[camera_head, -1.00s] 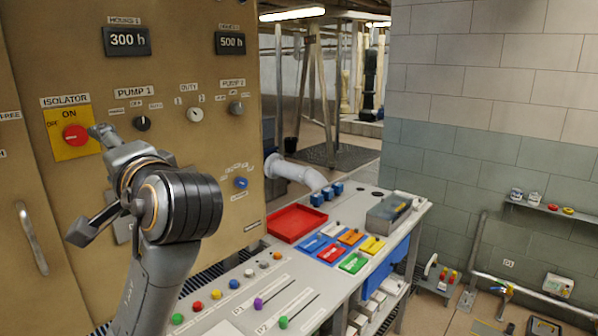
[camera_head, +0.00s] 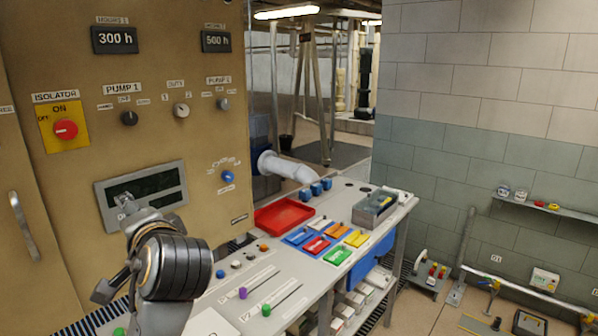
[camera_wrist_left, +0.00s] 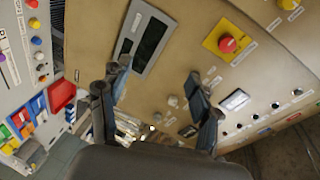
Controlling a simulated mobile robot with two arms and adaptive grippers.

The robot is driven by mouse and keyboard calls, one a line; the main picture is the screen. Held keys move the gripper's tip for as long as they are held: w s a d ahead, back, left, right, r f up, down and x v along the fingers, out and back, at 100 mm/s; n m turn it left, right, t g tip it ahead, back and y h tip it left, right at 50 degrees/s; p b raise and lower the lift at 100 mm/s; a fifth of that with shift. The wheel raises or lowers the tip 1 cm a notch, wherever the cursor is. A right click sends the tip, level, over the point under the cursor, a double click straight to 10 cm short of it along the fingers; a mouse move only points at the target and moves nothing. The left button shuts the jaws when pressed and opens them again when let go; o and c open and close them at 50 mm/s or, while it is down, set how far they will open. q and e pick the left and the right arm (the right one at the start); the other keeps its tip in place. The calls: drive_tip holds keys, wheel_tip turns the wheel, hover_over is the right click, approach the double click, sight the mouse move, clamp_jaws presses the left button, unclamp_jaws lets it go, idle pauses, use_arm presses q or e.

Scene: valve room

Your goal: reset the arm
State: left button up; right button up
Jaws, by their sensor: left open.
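My left arm comes up from the bottom left in the head view, and its gripper (camera_head: 124,203) is in front of the dark display panel on the tan cabinet (camera_head: 75,190). In the left wrist view the gripper (camera_wrist_left: 158,95) is open, its two dark fingers apart with nothing between them. The red isolator knob (camera_head: 65,129) on its yellow plate is up and to the left of the gripper, clear of it. It also shows in the left wrist view (camera_wrist_left: 228,45). My right gripper is not in view.
A grey pipe (camera_head: 285,167) and a tiled wall (camera_head: 480,130) stand beyond. The display panel (camera_head: 155,187) is close to my gripper.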

use_arm(q)
drive_tip(key=s+d+f+g+h, duration=0.1)
drive_tip(key=s+f+g+h, duration=0.15)
drive_tip(key=f, duration=0.95)
drive_tip(key=s+d+f+g+h, duration=0.1)
drive_tip(key=s+d+f+h, duration=0.2)
drive_tip(key=f, duration=0.9)
drive_tip(key=s+d+f+n+g+h, duration=0.2)
drive_tip(key=s+f+n+g+h, duration=0.1)
drive_tip(key=s+f, duration=0.75)
drive_tip(key=s+d+f+n+g+h, duration=0.1)
drive_tip(key=s+f+n+g+h, duration=0.1)
drive_tip(key=s+f, duration=0.85)
drive_tip(key=s+f+g+b, duration=0.1)
drive_tip(key=s+f, duration=0.1)
drive_tip(key=f, duration=1.1)
drive_tip(key=s+f+b, duration=0.1)
drive_tip(key=s+f, duration=0.1)
drive_tip(key=f, duration=1)
drive_tip(key=s+a+f+g+b, duration=0.1)
drive_tip(key=s+a+f+b, duration=0.1)
drive_tip(key=s+f, duration=1.5)
drive_tip(key=shift+a+f, duration=0.35)
drive_tip(key=shift+f, duration=0.25)
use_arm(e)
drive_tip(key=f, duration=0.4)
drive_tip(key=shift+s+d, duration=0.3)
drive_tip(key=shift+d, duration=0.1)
use_arm(q)
drive_tip(key=shift+g, duration=0.25)
